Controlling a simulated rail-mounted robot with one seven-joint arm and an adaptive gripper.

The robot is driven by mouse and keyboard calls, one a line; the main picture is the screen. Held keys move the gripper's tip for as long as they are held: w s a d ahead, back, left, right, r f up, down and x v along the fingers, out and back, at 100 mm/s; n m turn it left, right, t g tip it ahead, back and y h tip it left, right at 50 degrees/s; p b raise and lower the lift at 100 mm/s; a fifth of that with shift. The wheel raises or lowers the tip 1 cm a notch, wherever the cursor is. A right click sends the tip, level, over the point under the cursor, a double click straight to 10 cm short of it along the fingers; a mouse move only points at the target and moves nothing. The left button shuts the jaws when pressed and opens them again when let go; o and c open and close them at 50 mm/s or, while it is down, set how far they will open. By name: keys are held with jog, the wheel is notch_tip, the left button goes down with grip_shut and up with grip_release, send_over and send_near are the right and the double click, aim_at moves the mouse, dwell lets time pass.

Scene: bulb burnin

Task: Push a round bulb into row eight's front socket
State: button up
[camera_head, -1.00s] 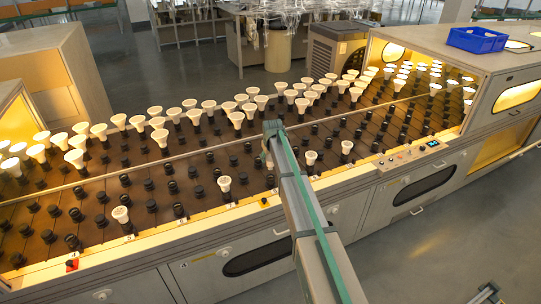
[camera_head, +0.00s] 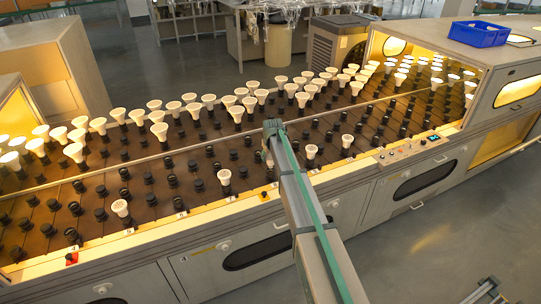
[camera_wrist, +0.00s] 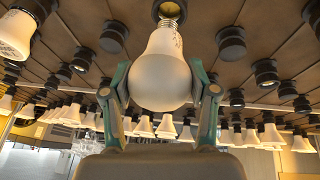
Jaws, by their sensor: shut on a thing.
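In the wrist view my gripper (camera_wrist: 162,92) is shut on a round white bulb (camera_wrist: 160,75), one finger on each side of its globe. The bulb's metal screw base points up in the picture and overlaps a dark socket (camera_wrist: 159,8) at the top edge. Threads show below the socket's rim; I cannot tell how far the base is inside. Row eight's label cannot be read there.
Front bulbs stand at the left (camera_head: 120,208), just left of my arm (camera_head: 224,177), and to its right (camera_head: 311,152). Many cone-shaped bulbs (camera_head: 190,97) fill the rear rows. A control panel (camera_head: 415,148) and blue crate (camera_head: 477,37) are at the right.

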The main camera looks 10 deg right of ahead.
aim_at(271, 160)
jog(key=shift+f+b, duration=0.45)
jog(key=shift+f, duration=0.55)
jog(key=shift+f, duration=0.35)
jog(key=shift+f+b, duration=0.4)
jog(key=shift+f, duration=0.05)
jog(key=o, duration=1.2)
jog(key=shift+r, duration=0.15)
jog(key=v, duration=1.2)
